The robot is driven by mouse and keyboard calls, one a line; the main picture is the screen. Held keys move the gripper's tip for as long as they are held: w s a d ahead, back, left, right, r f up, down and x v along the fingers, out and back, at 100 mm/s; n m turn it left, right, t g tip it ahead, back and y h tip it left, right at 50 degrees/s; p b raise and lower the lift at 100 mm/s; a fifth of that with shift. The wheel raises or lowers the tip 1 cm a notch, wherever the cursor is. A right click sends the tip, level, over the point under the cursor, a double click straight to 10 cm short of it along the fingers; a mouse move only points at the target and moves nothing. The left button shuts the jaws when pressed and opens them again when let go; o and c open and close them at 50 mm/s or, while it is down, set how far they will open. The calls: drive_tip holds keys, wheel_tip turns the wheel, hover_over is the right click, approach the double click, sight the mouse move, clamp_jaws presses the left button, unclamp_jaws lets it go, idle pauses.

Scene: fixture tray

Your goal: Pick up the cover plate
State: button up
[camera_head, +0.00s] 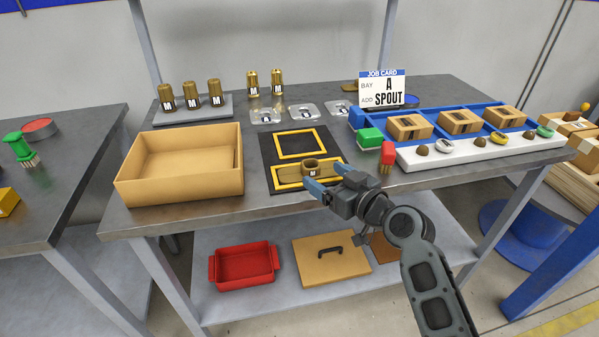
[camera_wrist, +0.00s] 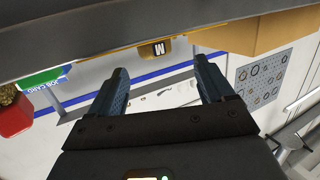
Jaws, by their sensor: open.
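No part is labelled a cover plate. A tan flat panel with a black handle (camera_head: 331,262) lies on the lower shelf in the head view.
An open cardboard box (camera_head: 178,190) stands at left on the table. Brass M-marked pieces (camera_head: 190,95) stand behind. A green block (camera_head: 370,138), red block (camera_head: 388,155) and blue tray with boxes (camera_head: 462,110) are at right. A red bin (camera_head: 244,265) sits below.

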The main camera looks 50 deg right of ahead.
sight(306, 161)
drive_tip(key=x, duration=0.2)
drive_tip(key=p+x, duration=0.1)
drive_tip(key=x, duration=0.2)
drive_tip(key=p+x, duration=0.1)
drive_tip(key=x, duration=0.1)
drive_tip(key=shift+w+d+f, duration=0.15)
drive_tip(key=shift+d, duration=0.2)
drive_tip(key=c, duration=1.3)
